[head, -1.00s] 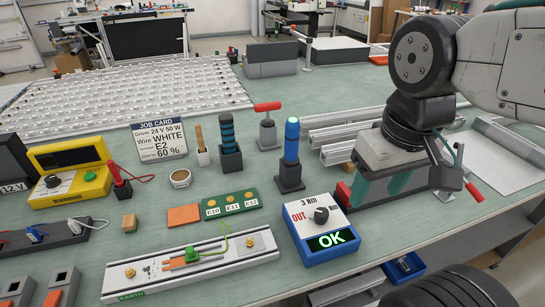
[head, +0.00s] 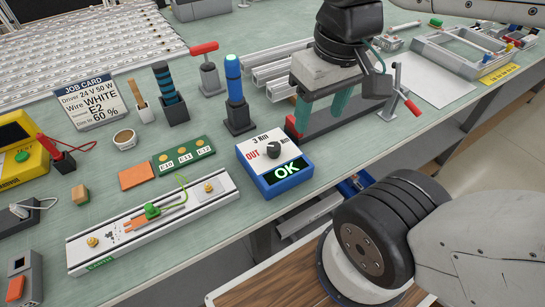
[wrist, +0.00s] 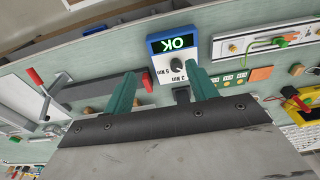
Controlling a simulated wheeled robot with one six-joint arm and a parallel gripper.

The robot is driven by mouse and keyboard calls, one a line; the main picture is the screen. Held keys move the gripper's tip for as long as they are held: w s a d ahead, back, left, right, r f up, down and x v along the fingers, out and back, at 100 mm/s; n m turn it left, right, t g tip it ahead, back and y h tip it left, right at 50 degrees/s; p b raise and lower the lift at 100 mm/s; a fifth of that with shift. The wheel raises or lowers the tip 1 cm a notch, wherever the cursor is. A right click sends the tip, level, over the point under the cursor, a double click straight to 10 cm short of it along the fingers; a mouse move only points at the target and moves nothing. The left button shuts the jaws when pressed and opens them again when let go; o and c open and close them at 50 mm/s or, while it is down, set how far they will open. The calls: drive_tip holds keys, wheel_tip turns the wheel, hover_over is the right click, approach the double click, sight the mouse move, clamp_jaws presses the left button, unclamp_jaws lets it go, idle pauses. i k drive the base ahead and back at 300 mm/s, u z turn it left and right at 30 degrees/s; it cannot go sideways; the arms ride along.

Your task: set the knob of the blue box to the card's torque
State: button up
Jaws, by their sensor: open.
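The blue box (head: 290,183) sits near the table's front edge. It has a white top with a dark round knob (head: 274,150), a "3 Nm" mark, a red "OUT" mark and a lit green "OK" display (head: 287,171). Another mark is partly hidden. The job card (head: 90,103) stands at the left; I read 24 V 50 W, WHITE, E2 and 60 %, but no torque. My gripper (head: 319,118) is open and empty, behind and right of the box. In the wrist view, the box (wrist: 157,47) and its knob (wrist: 177,65) show beyond and between the teal fingers (wrist: 160,75).
A blue-topped driver stands in a dark holder (head: 238,120) behind the box. A white rail (head: 160,225) with a green wire lies left of it. A clamp with a red handle (head: 411,107) is right of my gripper. The table edge is close in front.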

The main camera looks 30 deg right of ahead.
sight(274, 148)
drive_tip(key=k, duration=1.05)
drive_tip(key=z, duration=1.1)
drive_tip(key=i, duration=0.6)
drive_tip(key=u, duration=1.4)
